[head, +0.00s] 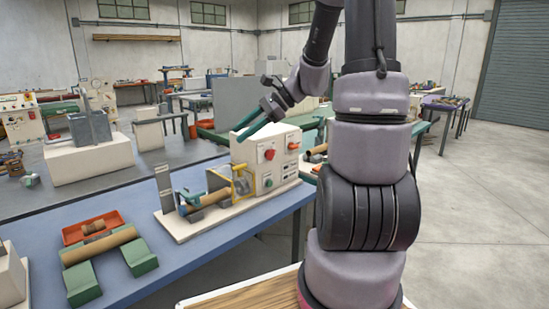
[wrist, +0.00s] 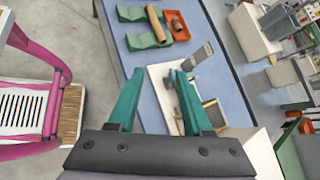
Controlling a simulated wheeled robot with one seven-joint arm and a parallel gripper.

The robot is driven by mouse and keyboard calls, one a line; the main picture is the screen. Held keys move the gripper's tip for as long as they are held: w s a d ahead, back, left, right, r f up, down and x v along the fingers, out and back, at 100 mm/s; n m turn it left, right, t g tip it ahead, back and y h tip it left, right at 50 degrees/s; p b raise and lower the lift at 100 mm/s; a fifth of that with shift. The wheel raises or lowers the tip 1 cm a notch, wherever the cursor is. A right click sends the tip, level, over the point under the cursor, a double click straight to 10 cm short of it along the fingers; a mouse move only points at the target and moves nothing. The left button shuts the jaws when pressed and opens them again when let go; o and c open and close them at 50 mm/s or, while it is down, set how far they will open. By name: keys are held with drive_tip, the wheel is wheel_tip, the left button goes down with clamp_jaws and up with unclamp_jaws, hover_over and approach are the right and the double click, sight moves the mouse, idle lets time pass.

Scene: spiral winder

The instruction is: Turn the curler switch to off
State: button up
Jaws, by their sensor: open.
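The winder machine (head: 240,147) is a cream box on a flat base on the blue bench. Its front panel carries a large red knob (head: 269,155), an orange-red control (head: 293,146) and a green button (head: 268,183). I cannot tell from labels which is the curler switch. A yellow-framed guard (head: 243,182) and a brown roll (head: 207,199) sit at its left. My gripper (head: 238,134), with green fingers, is open and empty above the machine's top left. In the wrist view, the open gripper (wrist: 157,76) points down over the machine's base; the panel controls do not show there.
The blue bench (head: 180,265) also holds an orange tray (head: 93,227), a brown tube (head: 98,246) and green V-blocks (head: 140,257) at the left. A wooden-topped surface (head: 240,298) is at the near edge. The space before the panel looks clear.

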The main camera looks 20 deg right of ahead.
drive_tip(key=w+d+f+m+t+y, duration=0.2)
drive_tip(key=w+d+f+m+t, duration=0.4)
drive_tip(key=w+d+f+m, duration=0.3)
drive_tip(key=m+t+h, duration=0.6)
drive_tip(key=m+t, duration=0.1)
drive_tip(key=m, duration=0.7)
approach(271, 154)
drive_tip(key=x, duration=0.8)
drive_tip(key=shift+w+d+f, duration=0.2)
drive_tip(key=shift+w+f, duration=0.15)
clamp_jaws()
